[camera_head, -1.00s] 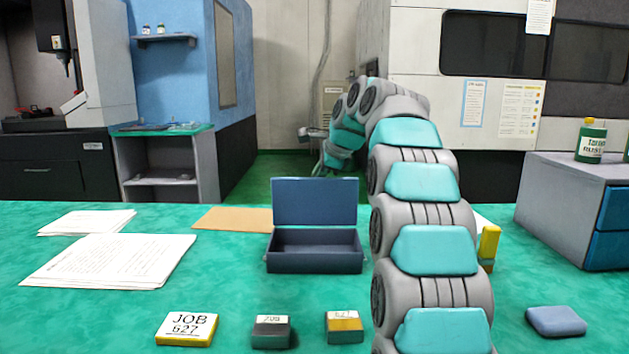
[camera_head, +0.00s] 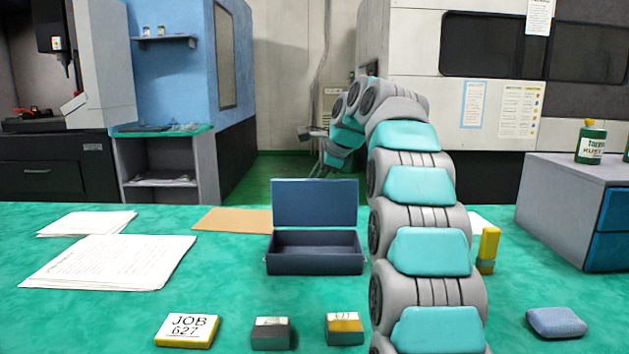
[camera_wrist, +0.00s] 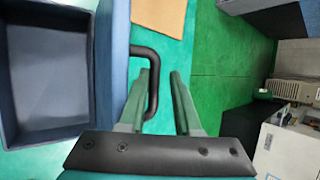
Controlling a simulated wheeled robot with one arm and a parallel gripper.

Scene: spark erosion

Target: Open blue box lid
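The blue box (camera_head: 315,262) stands on the green table, its inside empty. Its lid (camera_head: 315,202) stands upright at the back edge, so the box is open. In the wrist view the open box (camera_wrist: 48,75) is at the left, with the lid (camera_wrist: 115,60) seen nearly edge-on. A black handle (camera_wrist: 153,75) sticks out from the lid's outer side. My gripper (camera_wrist: 162,72) is open, its fingers apart. The left finger overlaps the handle's loop and the handle's outer bar shows between the fingers; contact cannot be told.
Papers (camera_head: 110,262) and a brown sheet (camera_head: 232,220) lie left of the box. A JOB 627 block (camera_head: 187,331) and two small blocks lie in front. A yellow object (camera_head: 488,248), a blue-grey pad (camera_head: 557,322) and a grey cabinet (camera_head: 560,205) are at the right.

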